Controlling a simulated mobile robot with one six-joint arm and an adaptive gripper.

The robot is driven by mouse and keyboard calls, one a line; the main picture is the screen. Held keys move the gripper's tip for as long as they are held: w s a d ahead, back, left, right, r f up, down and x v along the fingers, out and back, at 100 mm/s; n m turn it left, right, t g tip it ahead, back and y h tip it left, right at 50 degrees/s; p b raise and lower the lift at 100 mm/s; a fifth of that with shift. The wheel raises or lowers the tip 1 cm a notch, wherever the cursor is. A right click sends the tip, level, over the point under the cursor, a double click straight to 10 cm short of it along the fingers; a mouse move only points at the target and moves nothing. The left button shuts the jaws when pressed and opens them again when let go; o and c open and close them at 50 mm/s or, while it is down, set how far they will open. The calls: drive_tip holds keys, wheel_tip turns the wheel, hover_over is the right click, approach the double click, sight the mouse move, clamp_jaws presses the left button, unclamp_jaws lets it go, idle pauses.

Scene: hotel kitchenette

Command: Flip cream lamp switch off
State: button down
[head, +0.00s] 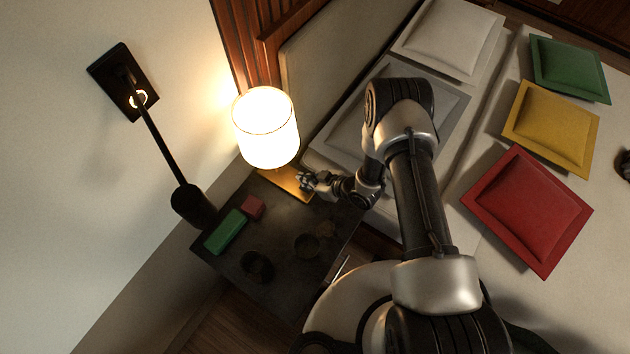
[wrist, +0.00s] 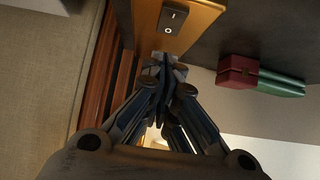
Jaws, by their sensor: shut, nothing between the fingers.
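The cream lamp (head: 266,127) is lit and stands on a wooden base (head: 284,180) at the back of the dark bedside table. In the wrist view, a black rocker switch (wrist: 172,19) marked I and O sits on the wooden base (wrist: 203,14), with the O end nearer my fingers. My gripper (head: 306,182) is shut and empty, beside the base's right end. In the wrist view, my fingertips (wrist: 168,60) are close to the O end; I cannot tell whether they touch the base. The switch is not discernible in the head view.
A green box (head: 226,232) and a red box (head: 253,208) lie on the table (head: 284,222), with dark round cups (head: 257,266) near its front. A black wall lamp (head: 160,140) hangs left. The bed with several cushions (head: 527,212) is right.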

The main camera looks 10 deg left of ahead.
drive_tip(key=shift+w+f+b, duration=0.1)
drive_tip(key=shift+f+b, duration=0.2)
drive_tip(key=shift+f, duration=1)
drive_tip(key=shift+a, duration=0.1)
drive_tip(key=shift+w+a+f+h, duration=0.1)
drive_tip(key=shift+a+f+h, duration=0.15)
drive_tip(key=shift+h, duration=0.25)
drive_tip(key=shift+a+f+b, duration=0.15)
drive_tip(key=shift+f+b, duration=0.05)
drive_tip(key=shift+b, duration=0.2)
drive_tip(key=shift+g, duration=0.3)
